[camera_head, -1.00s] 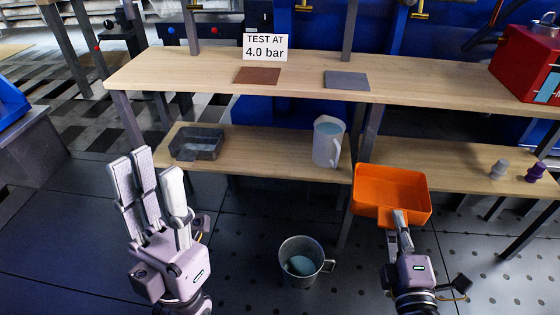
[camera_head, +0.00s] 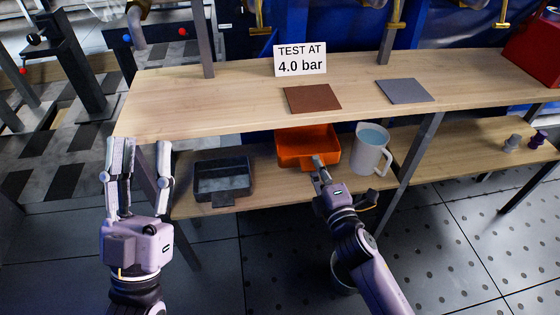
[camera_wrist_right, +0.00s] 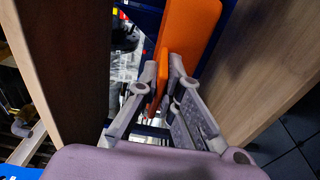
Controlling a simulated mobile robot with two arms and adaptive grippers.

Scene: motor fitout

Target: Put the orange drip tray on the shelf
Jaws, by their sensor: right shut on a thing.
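The orange drip tray (camera_head: 303,147) is at the lower shelf (camera_head: 262,172), between a dark grey tray and a white jug. My right gripper (camera_head: 320,165) is shut on its near edge. In the right wrist view the orange tray (camera_wrist_right: 185,45) sits between the fingers of my right gripper (camera_wrist_right: 163,85), its wall pinched there. I cannot tell whether the tray's bottom touches the shelf board. My left gripper (camera_head: 138,175) is open and empty, left of the shelf's left end, fingers pointing up.
The dark grey tray (camera_head: 222,180) stands left on the lower shelf. The white jug (camera_head: 370,150) with bluish liquid is close on the right. The upper board (camera_head: 220,100) overhangs, bearing a sign (camera_head: 300,60) and brown (camera_head: 312,98) and grey (camera_head: 404,91) mats. A metal bucket (camera_head: 343,275) is on the floor.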

